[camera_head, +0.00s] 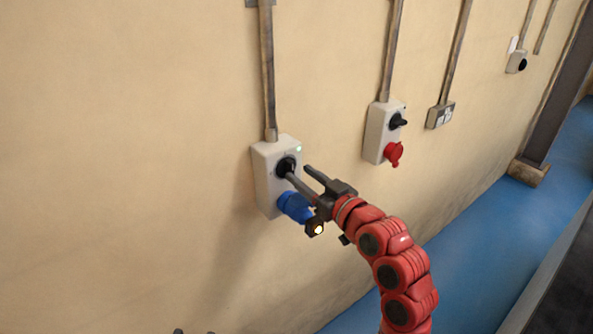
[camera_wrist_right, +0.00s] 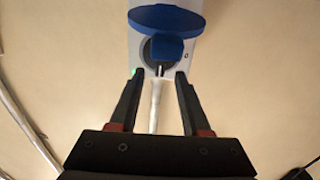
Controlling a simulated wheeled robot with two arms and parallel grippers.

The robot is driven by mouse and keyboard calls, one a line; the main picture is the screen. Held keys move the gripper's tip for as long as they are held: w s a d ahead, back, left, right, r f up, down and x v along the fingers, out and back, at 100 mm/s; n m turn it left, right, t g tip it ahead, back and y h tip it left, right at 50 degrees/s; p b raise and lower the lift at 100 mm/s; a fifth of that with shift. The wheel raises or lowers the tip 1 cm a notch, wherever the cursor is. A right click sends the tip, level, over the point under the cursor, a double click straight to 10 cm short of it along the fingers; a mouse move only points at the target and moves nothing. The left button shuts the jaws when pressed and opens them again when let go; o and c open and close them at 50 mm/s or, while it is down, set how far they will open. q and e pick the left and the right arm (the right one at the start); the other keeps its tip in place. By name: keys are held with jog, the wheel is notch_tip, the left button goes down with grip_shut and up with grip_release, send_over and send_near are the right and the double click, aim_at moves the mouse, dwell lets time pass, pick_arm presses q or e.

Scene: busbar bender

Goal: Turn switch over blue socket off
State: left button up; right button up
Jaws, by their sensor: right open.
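The white switch box (camera_head: 266,185) is on the wall in the head view, with a black rotary switch (camera_head: 284,165) above a blue socket (camera_head: 294,207). A small green light shows at its upper right corner. My right gripper (camera_head: 297,171) is open in front of the box, one finger overlapping the switch in this view. In the right wrist view, the blue socket (camera_wrist_right: 166,18) is at the top, and the switch's dark handle (camera_wrist_right: 161,70) lies between the open fingertips (camera_wrist_right: 158,76). Contact cannot be told. Small dark tips at the head view's bottom edge may be my left gripper.
A second box (camera_head: 376,133) with a black switch and red socket (camera_head: 393,154) is to the right. Beyond it are a grey outlet (camera_head: 440,115) and another small fitting (camera_head: 516,62). Conduits run up the wall. The wall left of the box is clear.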

jog(key=shift+x, duration=1.45)
jog(key=shift+c, duration=0.3)
grip_shut()
